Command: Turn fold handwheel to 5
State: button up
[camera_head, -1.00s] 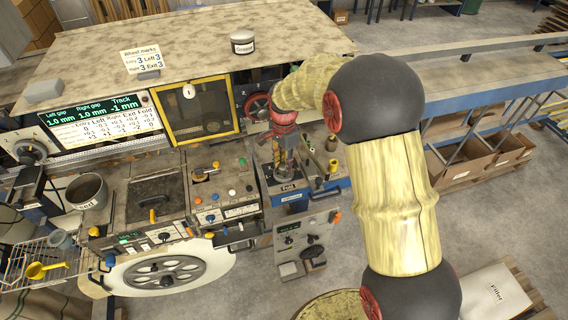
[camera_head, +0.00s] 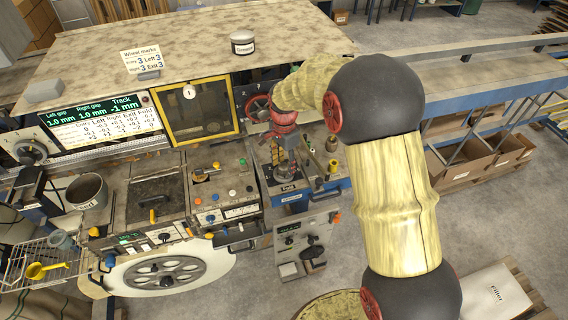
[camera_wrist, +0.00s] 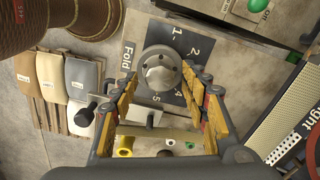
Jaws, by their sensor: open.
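The fold handwheel (camera_wrist: 161,70) shows in the wrist view as a grey round hub on a dark plate marked "Fold". The numbers 1, 2, 4 and 5 show around it; the 3 is hidden. My gripper (camera_wrist: 160,88) is open, with one orange-and-black finger on each side of the hub. I cannot tell whether the fingers touch it. A pointer on the wheel is not clear.
A display panel (camera_head: 98,118) and a yellow-framed window (camera_head: 195,110) stand left of the arm. A bottle and a yellow cylinder (camera_head: 333,167) stand close to the right of my gripper. A control box (camera_head: 305,243) hangs below. A perforated plate (camera_wrist: 292,112) lies right of the wheel.

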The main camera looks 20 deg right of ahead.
aim_at(284, 165)
notch_tip(284, 165, up, 12)
dwell(0.6)
dwell(0.5)
jog(key=s+f+n+t+b, duration=0.2)
jog(key=s+n+b, duration=0.5)
jog(key=s, duration=0.7)
jog(key=s+f+n+t+b, duration=0.3)
jog(key=s+f+n+b, duration=0.2)
jog(key=s+b, duration=0.5)
jog(key=s+n, duration=0.2)
jog(key=s, duration=0.3)
jog(key=shift+s+f+t+b, duration=0.2)
jog(key=shift+f+t+b, duration=0.05)
jog(key=shift+t+b, duration=0.05)
